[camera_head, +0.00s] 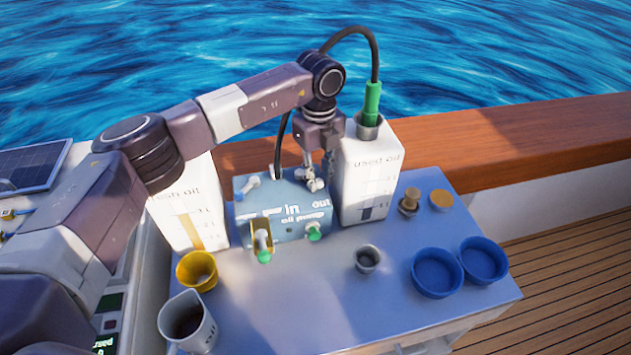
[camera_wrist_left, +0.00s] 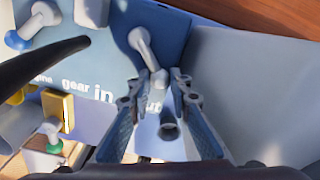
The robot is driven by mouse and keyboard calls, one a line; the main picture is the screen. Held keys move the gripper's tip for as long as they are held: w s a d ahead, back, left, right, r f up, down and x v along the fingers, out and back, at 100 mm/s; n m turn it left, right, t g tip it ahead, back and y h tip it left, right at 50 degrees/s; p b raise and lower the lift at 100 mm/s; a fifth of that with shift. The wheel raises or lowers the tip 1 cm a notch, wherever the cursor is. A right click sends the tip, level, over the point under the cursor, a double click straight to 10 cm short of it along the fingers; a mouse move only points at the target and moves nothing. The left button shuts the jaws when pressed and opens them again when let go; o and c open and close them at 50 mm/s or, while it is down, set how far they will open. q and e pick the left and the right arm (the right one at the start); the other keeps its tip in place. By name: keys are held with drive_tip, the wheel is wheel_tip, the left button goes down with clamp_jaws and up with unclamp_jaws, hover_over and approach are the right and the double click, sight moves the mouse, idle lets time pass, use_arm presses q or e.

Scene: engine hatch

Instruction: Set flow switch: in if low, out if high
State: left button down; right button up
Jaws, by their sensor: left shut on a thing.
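The blue pump box (camera_head: 283,203) stands on the grey table between two white oil containers, with "in" and "out" lettered on it. My left gripper (camera_head: 314,180) reaches down to the box's upper right, near "out". In the left wrist view, its fingers (camera_wrist_left: 160,82) are shut on the grey flow switch lever (camera_wrist_left: 143,45), which tilts toward the fingertips. The fresh oil container (camera_head: 190,222) has a yellowish level strip. The used oil container (camera_head: 370,175) shows a short dark strip low on its scale. My right gripper is not in view.
A green hose fitting (camera_head: 371,103) sits in the used oil container's neck. Another switch (camera_head: 250,185) is on the box's left. The table's front middle is clear.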

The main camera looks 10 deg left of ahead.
use_arm(q)
drive_tip(key=shift+w+d+r+n, duration=0.15)
drive_tip(key=shift+w+n, duration=0.1)
drive_tip(key=shift+n, duration=0.15)
drive_tip(key=c, duration=1.8)
unclamp_jaws()
drive_tip(key=shift+c, duration=0.2)
drive_tip(key=shift+o, duration=0.4)
drive_tip(key=shift+s, duration=0.1)
